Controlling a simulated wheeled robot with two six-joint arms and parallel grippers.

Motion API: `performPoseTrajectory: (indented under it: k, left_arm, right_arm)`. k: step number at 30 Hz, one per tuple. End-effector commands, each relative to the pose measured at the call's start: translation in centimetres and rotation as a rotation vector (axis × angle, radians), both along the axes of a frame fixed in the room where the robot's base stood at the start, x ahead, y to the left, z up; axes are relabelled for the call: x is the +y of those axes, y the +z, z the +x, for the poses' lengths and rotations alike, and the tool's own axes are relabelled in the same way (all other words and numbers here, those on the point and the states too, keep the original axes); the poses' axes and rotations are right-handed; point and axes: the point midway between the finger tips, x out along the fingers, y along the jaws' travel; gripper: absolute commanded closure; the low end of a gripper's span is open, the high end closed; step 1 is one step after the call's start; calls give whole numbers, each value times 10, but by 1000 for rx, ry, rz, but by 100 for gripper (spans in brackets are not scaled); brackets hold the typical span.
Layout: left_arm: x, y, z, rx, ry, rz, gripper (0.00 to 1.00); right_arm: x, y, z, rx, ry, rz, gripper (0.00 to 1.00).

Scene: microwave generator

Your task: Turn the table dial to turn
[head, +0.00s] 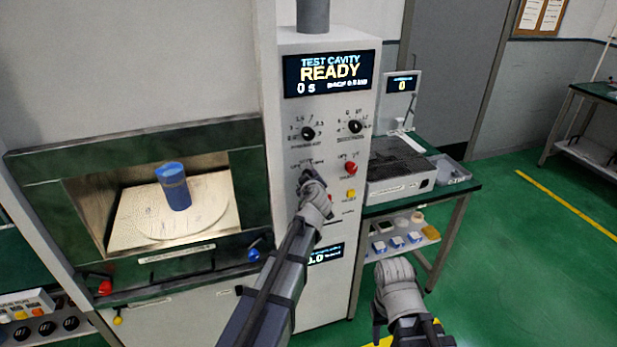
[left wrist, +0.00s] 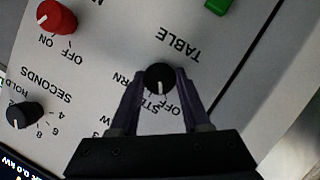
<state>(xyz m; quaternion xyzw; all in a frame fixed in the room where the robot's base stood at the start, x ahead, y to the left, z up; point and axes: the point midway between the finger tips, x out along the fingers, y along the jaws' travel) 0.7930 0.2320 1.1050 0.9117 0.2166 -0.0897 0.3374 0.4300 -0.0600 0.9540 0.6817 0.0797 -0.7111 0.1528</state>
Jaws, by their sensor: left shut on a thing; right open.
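The table dial (left wrist: 159,78) is a small black knob with a white mark, below the word TABLE on the pale panel. In the left wrist view its labels appear upside down: OFF, one starting ST, and one ending RN. The mark points down in that picture, toward the ST label. My left gripper (left wrist: 158,90) is shut on the dial, a finger on each side. In the head view my left gripper (head: 306,178) covers the dial. My right gripper (head: 396,270) is empty, in front of the side table; its fingers are hard to make out.
A red knob (left wrist: 56,17) and a black seconds knob (left wrist: 25,115) sit near the dial, with a green button (left wrist: 217,6) beyond. The display (head: 330,73) reads READY. A blue cup (head: 174,187) stands inside the open cavity. A side table (head: 462,190) stands right of the panel.

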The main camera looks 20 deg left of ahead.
Motion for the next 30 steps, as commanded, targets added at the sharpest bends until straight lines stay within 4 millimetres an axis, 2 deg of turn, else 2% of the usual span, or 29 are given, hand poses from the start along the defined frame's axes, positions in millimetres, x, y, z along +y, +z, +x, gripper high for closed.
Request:
performPoseTrajectory:
  k: [14, 30]
  left_arm:
    - [-4, 0, 2, 255, 2, 370, 100]
    - [-6, -3, 3, 541, 3, 791, 100]
  right_arm:
    - [0, 15, 0, 0, 0, 0, 50]
    - [0, 9, 0, 0, 0, 0, 50]
